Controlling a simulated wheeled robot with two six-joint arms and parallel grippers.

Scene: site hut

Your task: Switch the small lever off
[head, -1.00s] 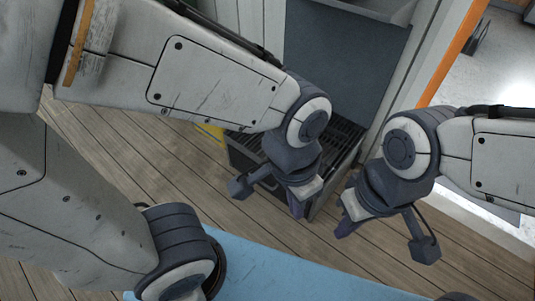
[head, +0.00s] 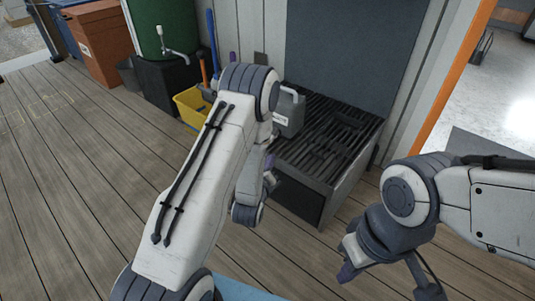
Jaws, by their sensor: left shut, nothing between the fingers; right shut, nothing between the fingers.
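I see a metal tap (head: 171,44) on the front of a green barrel (head: 157,22) at the top left of the head view. It has a small handle on top, but I cannot tell whether this is the small lever or how it is set. No other lever is clear. My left gripper (head: 269,163) is partly hidden behind its own arm, in front of the black grated unit and well to the right of the tap. It is shut and empty. My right gripper (head: 347,268) is shut and empty, low at the right, over the wooden floor.
A black slatted unit (head: 322,135) stands against the wall with a grey can (head: 288,112) on its left end. A yellow bucket (head: 190,104), a black stand (head: 170,85) and an orange-brown box (head: 97,42) stand further left. The wooden floor (head: 80,170) at left is clear.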

